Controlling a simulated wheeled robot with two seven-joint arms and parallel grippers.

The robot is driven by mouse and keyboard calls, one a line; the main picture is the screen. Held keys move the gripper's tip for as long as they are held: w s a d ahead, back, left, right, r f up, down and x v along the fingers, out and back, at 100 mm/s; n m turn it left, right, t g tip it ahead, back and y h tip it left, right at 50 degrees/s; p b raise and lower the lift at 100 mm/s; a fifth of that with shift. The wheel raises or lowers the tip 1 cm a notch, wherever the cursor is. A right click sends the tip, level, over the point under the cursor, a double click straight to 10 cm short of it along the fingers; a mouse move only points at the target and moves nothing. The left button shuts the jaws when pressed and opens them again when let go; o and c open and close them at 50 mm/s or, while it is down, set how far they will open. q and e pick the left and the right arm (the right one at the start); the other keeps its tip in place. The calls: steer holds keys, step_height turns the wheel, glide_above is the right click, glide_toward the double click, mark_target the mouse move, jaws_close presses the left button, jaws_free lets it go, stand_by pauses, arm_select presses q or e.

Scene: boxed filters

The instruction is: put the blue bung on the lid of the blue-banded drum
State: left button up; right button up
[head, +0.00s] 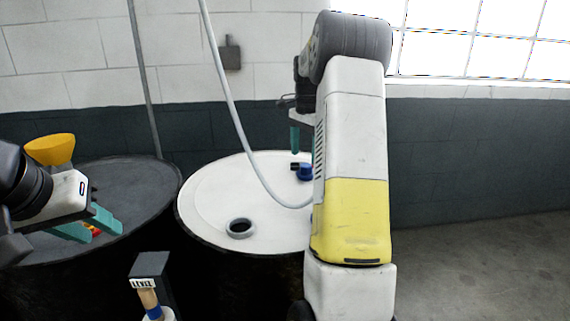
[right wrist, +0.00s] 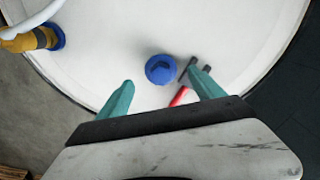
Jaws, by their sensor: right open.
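The blue bung (head: 305,172) rests on the white lid (head: 215,192) of the middle drum, near its far right side. In the right wrist view the bung (right wrist: 160,69) lies between and beyond my right fingertips, not gripped. My right gripper (right wrist: 163,84) is open above the lid. In the head view my right arm hides part of it and the lid's right side; a teal finger (head: 295,140) shows above the bung. No blue band is visible on the drum's dark side. My left gripper (head: 93,226) is open over the dark drum at left, apart from the bung.
The lid has a round grey-rimmed opening (head: 240,228) at the front. A pale hose (head: 232,100) hangs across the lid. A yellow funnel (head: 50,149) stands on the dark drum (head: 140,180). Black and red items (right wrist: 180,96) lie beside the bung. A labelled block (head: 150,265) stands in front.

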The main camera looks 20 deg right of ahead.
mark_target(304, 165)
step_height(304, 165, up, 7)
steer(key=s+a+r+n+t, duration=0.2)
steer(key=s+a+r+n, duration=0.25)
steer(key=s+a, duration=0.25)
steer(key=s+a+f+n+t+y, duration=0.1)
steer(key=s+a+n, duration=0.4)
steer(key=s, duration=0.6)
steer(key=s+a+f+n+t+y, duration=0.1)
steer(key=s+a+f+n+t, duration=0.2)
steer(key=s+a+n, duration=0.3)
steer(key=s+a+f, duration=0.1)
steer(key=s+a, duration=0.2)
steer(key=s, duration=0.2)
